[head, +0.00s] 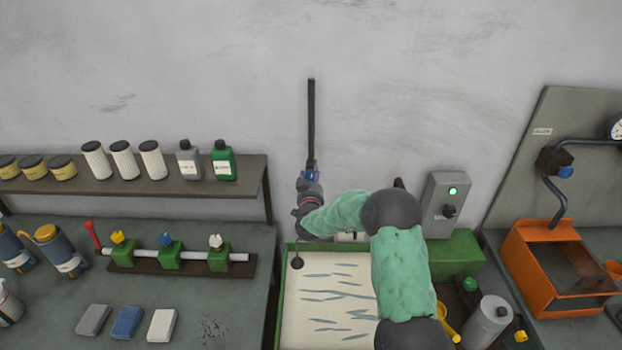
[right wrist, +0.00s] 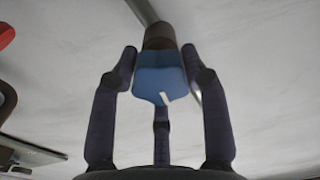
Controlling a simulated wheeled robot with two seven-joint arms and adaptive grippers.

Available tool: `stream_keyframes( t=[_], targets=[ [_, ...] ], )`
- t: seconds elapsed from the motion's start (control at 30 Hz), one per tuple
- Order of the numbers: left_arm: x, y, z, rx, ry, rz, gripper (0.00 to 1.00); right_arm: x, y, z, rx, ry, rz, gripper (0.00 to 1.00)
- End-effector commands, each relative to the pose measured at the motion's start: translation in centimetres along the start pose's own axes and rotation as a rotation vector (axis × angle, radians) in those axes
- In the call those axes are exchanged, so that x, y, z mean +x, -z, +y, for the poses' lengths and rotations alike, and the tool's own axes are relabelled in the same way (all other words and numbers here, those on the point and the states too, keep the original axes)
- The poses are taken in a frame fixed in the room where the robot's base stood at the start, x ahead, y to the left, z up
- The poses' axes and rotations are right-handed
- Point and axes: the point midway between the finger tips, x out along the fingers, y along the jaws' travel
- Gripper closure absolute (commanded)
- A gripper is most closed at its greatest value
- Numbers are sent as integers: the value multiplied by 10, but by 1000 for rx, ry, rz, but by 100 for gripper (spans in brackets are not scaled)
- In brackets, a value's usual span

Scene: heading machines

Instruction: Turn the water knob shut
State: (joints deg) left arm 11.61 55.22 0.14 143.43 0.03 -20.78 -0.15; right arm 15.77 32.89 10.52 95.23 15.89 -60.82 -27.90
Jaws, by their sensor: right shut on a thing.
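The water knob (right wrist: 160,82) is blue with a small white mark, on a dark brown stem, and sits between the fingers of my right gripper (right wrist: 160,75) in the right wrist view. In the head view the blue knob (head: 309,175) shows only in part at the lower end of a dark vertical pipe (head: 311,120) on the wall. My right gripper, at the end of my green-sleeved arm, is shut on it there and hides much of it. My left gripper is in neither view.
A tray with a pale marked bed (head: 325,290) and green rim lies below. A grey box with a green light (head: 447,204) is right of my arm. A shelf (head: 140,190) with bottles stands left. An orange bin (head: 535,265) is at the right.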

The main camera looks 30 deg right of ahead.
Motion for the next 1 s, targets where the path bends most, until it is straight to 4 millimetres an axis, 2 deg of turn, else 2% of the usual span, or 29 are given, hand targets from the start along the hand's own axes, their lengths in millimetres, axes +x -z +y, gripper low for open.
stream_keyframes(
  t=[0.03, 0.3, 0.5, 0.83, 0.87, 0.93, 1.0],
  targets=[
    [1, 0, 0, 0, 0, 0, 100, -3, -10, -2, -9, 4, -19, 87],
    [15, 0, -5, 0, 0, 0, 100, -3, -15, -1, -189, 7, -24, 87],
    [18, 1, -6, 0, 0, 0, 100, -4, -16, 0, -294, 9, -29, 87],
    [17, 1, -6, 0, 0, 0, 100, -4, -18, 0, -307, 9, -33, 87],
    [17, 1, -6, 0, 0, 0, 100, -4, -18, 0, -307, 9, -33, 48],
    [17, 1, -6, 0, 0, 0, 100, -4, -17, 0, -307, 9, -32, 29],
    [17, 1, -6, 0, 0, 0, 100, -4, -16, 0, -306, 9, -29, 28]
  ],
)
